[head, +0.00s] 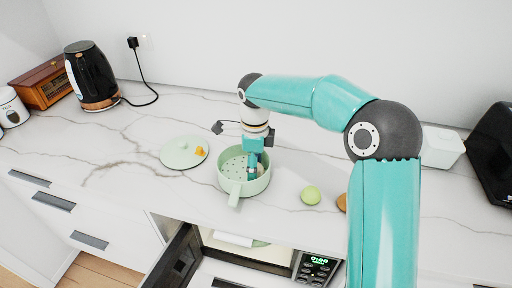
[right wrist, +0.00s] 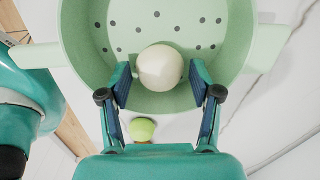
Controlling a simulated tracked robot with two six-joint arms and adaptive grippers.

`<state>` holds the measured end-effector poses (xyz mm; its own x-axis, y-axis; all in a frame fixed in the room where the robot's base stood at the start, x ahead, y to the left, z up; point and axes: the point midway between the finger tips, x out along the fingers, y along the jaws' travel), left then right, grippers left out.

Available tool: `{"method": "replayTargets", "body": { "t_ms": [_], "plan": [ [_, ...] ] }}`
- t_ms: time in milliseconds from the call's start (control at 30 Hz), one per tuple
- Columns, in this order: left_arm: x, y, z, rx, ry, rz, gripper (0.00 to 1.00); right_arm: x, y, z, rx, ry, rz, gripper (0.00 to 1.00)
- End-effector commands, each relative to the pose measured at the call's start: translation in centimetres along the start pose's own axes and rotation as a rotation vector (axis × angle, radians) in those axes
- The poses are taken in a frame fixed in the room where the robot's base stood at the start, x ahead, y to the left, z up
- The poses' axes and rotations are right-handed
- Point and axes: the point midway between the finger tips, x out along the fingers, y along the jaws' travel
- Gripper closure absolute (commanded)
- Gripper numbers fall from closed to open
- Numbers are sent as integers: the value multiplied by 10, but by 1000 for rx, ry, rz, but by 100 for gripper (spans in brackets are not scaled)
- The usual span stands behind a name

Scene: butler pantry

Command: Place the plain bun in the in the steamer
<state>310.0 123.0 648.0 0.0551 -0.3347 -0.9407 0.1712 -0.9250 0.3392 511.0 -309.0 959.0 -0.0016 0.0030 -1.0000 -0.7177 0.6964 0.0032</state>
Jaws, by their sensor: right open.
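The light green steamer (head: 232,184), a round pan with a perforated floor and a handle, stands on the counter. The white plain bun (right wrist: 160,67) is inside it in the right wrist view, near the wall, over the perforated floor. My right gripper (right wrist: 160,75) is open, with one finger on each side of the bun and small gaps between. In the head view my right gripper (head: 254,170) reaches down into the steamer and the bun is hard to make out. My left gripper is not in view.
A pale green lid (head: 175,154) with an orange item (head: 199,150) lies left of the steamer. A green bun (head: 311,195) and a partly hidden brown bun (head: 342,202) lie to the right. A black kettle (head: 90,75) stands far left. An open appliance (head: 318,268) is below the counter.

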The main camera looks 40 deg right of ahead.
Motion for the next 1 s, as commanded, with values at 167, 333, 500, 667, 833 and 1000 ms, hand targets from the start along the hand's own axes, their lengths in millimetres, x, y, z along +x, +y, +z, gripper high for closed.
{"method": "replayTargets", "body": {
  "t_ms": [167, 333, 500, 667, 833, 1000],
  "plan": [
    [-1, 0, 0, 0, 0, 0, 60, -28, 0, 1, 0, -4, -4, 36],
    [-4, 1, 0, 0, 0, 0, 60, -64, 0, 1, 0, -4, -4, 36],
    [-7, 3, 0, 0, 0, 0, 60, -95, 0, 1, -1, -2, -3, 36],
    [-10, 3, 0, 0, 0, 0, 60, -112, 0, 1, -1, -1, -1, 36],
    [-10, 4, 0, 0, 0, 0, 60, -116, 0, 1, -1, 0, 0, 36],
    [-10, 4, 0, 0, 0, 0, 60, -116, 0, 1, -1, 0, 0, 36]
  ]
}}
